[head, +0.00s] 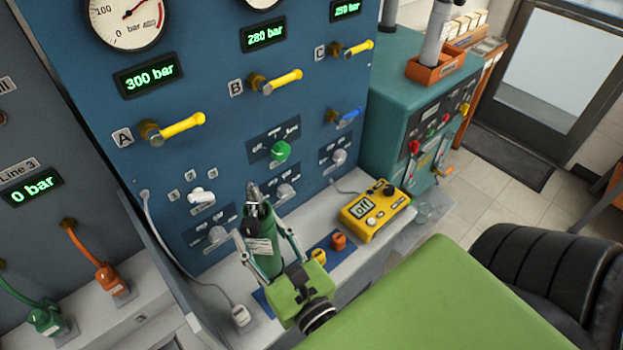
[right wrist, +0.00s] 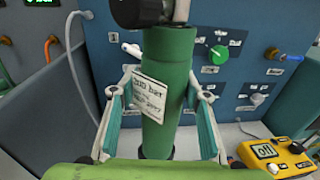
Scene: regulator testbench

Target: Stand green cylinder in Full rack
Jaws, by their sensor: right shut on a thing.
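The green cylinder (head: 264,258) stands roughly upright over the pale bench ledge in the head view, with a black valve on top. My right gripper (head: 267,236) is shut around its body, one finger on each side. In the right wrist view the cylinder (right wrist: 168,100) fills the middle, between the fingers of the gripper (right wrist: 165,115), with a white tag reading about 300 bar. No rack marked Full is readable. My left gripper is out of view.
A blue mat (head: 332,252) with small orange and yellow pieces lies beside the cylinder. A yellow meter (head: 375,212) sits to its right. The blue panel (head: 215,130) with yellow levers rises behind. An orange holder (head: 440,68) with a grey cylinder stands on the teal cabinet (head: 395,75).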

